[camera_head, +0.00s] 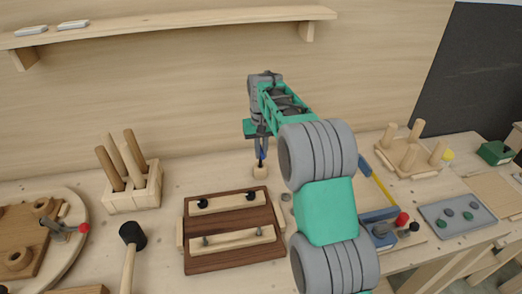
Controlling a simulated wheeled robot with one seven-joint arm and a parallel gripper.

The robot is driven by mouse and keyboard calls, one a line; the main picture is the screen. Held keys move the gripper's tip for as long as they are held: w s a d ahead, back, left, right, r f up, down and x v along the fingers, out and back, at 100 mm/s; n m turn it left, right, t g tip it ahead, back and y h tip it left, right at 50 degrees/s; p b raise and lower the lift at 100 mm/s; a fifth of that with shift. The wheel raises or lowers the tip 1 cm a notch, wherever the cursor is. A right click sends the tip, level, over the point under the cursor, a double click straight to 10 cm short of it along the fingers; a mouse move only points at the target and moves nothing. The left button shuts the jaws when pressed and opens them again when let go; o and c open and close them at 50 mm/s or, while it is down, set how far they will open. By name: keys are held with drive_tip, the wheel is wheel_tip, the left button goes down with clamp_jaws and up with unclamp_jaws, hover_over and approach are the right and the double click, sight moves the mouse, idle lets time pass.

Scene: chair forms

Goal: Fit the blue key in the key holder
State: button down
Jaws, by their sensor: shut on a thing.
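My gripper (261,138) is at the centre of the view, pointing down. It is shut on the blue key (262,155), which shows as a thin dark blue piece hanging upright below the fingers. A small pale wooden block, which looks like the key holder (260,172), stands on the table directly under the key. The key's lower end is at or just above the block's top. I cannot tell whether it touches or is inside. The block's opening is too small to see.
A dark brown board with pale bars (235,258) lies in front of the block. A wooden holder with dowels (134,190) and a mallet (131,240) stand left. A peg block (408,158) and grey tray (456,217) stand right. A wall shelf (180,24) runs above.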

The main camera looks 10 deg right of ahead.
drive_tip(key=shift+f, duration=0.25)
idle(0.4)
drive_tip(key=c, duration=1.4)
unclamp_jaws()
drive_tip(key=r+b, duration=0.1)
drive_tip(key=r, duration=0.6)
drive_tip(key=shift+s+r, duration=0.15)
drive_tip(key=shift+s, duration=0.05)
drive_tip(key=shift+s+r, duration=0.2)
drive_tip(key=shift+r, duration=0.2)
drive_tip(key=s+r+t, duration=0.1)
drive_tip(key=s+r, duration=0.3)
drive_tip(key=s, duration=0.4)
drive_tip(key=s+f+t, duration=0.1)
drive_tip(key=s+f, duration=0.3)
drive_tip(key=s, duration=0.7)
drive_tip(key=s+f+t, duration=0.1)
drive_tip(key=s+f, duration=0.3)
drive_tip(key=s, duration=0.7)
drive_tip(key=shift+s, duration=0.2)
drive_tip(key=shift+a+r, duration=0.1)
